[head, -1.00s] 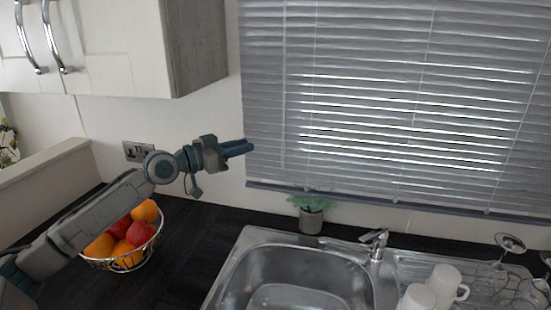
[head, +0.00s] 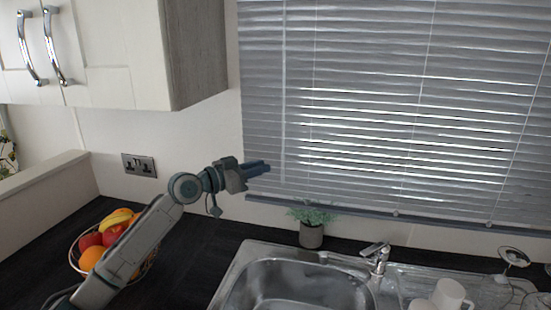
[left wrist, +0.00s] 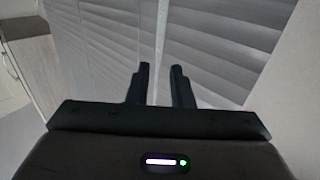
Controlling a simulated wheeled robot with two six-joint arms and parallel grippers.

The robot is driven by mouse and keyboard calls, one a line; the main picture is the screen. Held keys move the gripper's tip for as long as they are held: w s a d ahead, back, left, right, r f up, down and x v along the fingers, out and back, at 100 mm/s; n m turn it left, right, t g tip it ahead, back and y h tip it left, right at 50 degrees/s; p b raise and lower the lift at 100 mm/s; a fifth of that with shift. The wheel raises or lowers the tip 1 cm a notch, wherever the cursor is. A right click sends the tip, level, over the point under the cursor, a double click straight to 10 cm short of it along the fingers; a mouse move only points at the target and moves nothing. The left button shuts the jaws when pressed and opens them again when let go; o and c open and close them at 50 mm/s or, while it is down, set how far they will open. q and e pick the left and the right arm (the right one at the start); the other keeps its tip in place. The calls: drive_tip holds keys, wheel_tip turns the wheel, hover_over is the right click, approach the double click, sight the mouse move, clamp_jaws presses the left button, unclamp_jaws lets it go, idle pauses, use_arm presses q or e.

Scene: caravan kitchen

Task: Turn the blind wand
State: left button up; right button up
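The blind wand (head: 284,100) is a thin pale vertical rod hanging in front of the left part of the grey slatted blind (head: 400,110). In the left wrist view the wand (left wrist: 162,35) runs down the middle, in line with the gap between my fingers. My left gripper (head: 269,167) is just left of the wand's lower end in the head view and points toward it. In the left wrist view its two dark fingers (left wrist: 160,70) are apart, with nothing clearly gripped. Contact with the wand cannot be told. My right gripper is out of view.
A wall cabinet (head: 120,50) hangs at the upper left. Below the blind are a potted plant (head: 311,236), a tap (head: 376,256) and a sink (head: 295,285). A fruit basket (head: 75,257) stands on the dark counter behind my left arm. White mugs (head: 450,294) are at the right.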

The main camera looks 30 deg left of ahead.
use_arm(q)
drive_tip(key=shift+p+x, duration=1.25)
drive_tip(key=shift+x, duration=1.65)
drive_tip(key=shift+r, duration=0.1)
clamp_jaws()
